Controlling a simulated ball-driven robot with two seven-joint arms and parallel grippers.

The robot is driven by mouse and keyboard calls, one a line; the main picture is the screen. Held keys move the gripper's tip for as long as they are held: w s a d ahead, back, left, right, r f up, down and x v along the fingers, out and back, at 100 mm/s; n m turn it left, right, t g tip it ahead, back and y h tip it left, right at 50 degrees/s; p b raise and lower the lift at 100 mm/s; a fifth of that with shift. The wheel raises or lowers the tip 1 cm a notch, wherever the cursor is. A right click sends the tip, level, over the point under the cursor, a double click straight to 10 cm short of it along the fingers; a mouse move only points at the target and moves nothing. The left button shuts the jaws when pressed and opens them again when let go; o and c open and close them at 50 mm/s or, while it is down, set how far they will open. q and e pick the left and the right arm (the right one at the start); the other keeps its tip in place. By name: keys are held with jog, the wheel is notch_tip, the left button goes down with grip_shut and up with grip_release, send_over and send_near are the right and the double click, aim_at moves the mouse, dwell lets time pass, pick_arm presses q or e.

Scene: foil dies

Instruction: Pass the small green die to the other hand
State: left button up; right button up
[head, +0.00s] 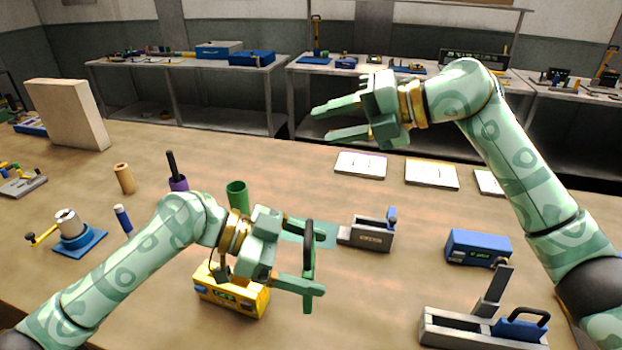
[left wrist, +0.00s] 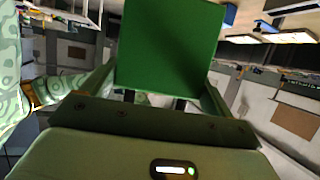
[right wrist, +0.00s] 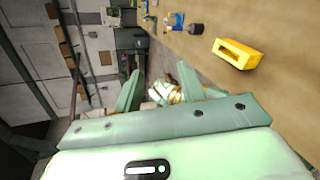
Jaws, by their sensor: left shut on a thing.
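The small green die is a flat green plate, seen nearly edge-on in the head view (head: 308,268) and as a broad square face in the left wrist view (left wrist: 168,45). My left gripper (head: 312,259) is shut on it and holds it raised above the table. My right gripper (head: 324,123) is higher and farther back, open and empty, its fingers pointing left. Its open fingers also show in the right wrist view (right wrist: 160,88), where the die cannot be made out.
Below my left gripper stands a yellow box (head: 232,296). A grey device (head: 372,236), a blue box (head: 478,246) and a larger grey device (head: 465,331) stand to the right. A green cup (head: 237,193) is behind my left arm. White cards (head: 361,165) lie behind; the centre back is clear.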

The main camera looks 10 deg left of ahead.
jog(key=s+a+n+g+h, duration=0.25)
jog(key=s+a+h, duration=0.25)
jog(key=s+a, duration=0.25)
pick_arm(q)
jog(key=shift+a, duration=0.1)
pick_arm(e)
jog(key=m+h, duration=0.3)
jog(key=h, duration=0.5)
send_over(311, 235)
jog(key=a, duration=0.1)
jog(key=shift+w+f+n, duration=0.15)
jog(key=shift+w+f, duration=0.1)
jog(key=shift+f, duration=0.4)
jog(key=shift+w+f+n, duration=0.1)
jog(key=shift+w+f, duration=0.1)
jog(key=shift+f, duration=0.4)
jog(key=shift+d, duration=0.3)
jog(key=shift+d+f+h, duration=0.15)
jog(key=shift+f+h, duration=0.15)
jog(key=shift+f, duration=0.05)
notch_tip(311, 235, down, 11)
jog(key=shift+f, duration=0.2)
